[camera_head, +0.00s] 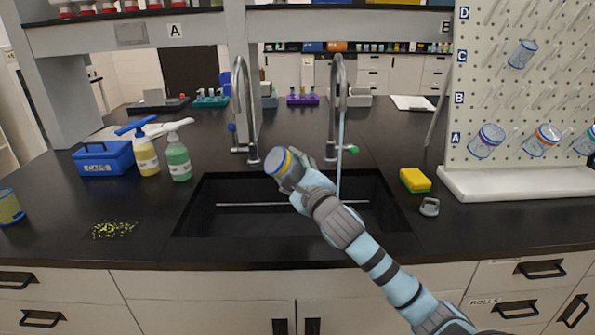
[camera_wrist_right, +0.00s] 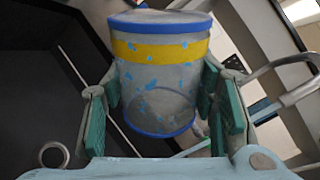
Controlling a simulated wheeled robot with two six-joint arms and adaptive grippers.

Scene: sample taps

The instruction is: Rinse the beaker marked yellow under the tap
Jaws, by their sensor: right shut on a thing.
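My right gripper (camera_head: 296,178) is shut on the beaker with the yellow band (camera_head: 281,163), holding it tilted above the sink (camera_head: 245,225). In the wrist view the beaker (camera_wrist_right: 160,75) sits between the two green-padded fingers (camera_wrist_right: 162,112); it has blue rims and blue specks on its wall. The right tap (camera_head: 334,100), with a green knob (camera_head: 352,149), has a thin water stream (camera_head: 340,140) coming down. The beaker is left of the stream in the head view; I cannot tell whether water touches it. The left tap (camera_head: 240,100) shows no stream. My left gripper is out of view.
A yellow sponge (camera_head: 414,180) and a grey ring-like piece (camera_head: 429,207) lie right of the sink. A pegboard (camera_head: 475,100) holds several beakers.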

